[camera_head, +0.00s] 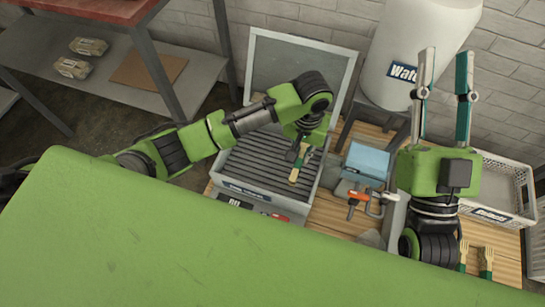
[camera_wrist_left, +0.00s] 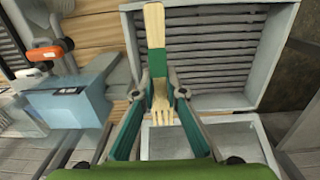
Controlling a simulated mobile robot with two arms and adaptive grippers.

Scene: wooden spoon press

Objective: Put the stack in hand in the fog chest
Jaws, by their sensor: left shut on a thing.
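The stack in hand (camera_head: 294,175) is a slim pale wooden fork bundle with a green band. It also shows in the left wrist view (camera_wrist_left: 154,25), tines toward my gripper; how many forks it holds I cannot tell. My left gripper (camera_head: 303,155) is shut on it, also seen in the left wrist view (camera_wrist_left: 160,95). The grey fog chest (camera_head: 235,165) has a ribbed inside and stands open, its framed lid (camera_head: 300,65) raised behind. In the head view the stack appears over the ribbed inside; contact is unclear. My right gripper (camera_head: 445,80) is open, empty and points up.
A blue box-shaped press (camera_head: 368,160) with an orange-handled clamp (camera_head: 358,197) stands right of the chest. A white water tank (camera_head: 415,45) stands behind. A pale crate (camera_head: 495,215) and wooden forks (camera_head: 486,262) are at right. A shelf (camera_head: 110,95) is at left.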

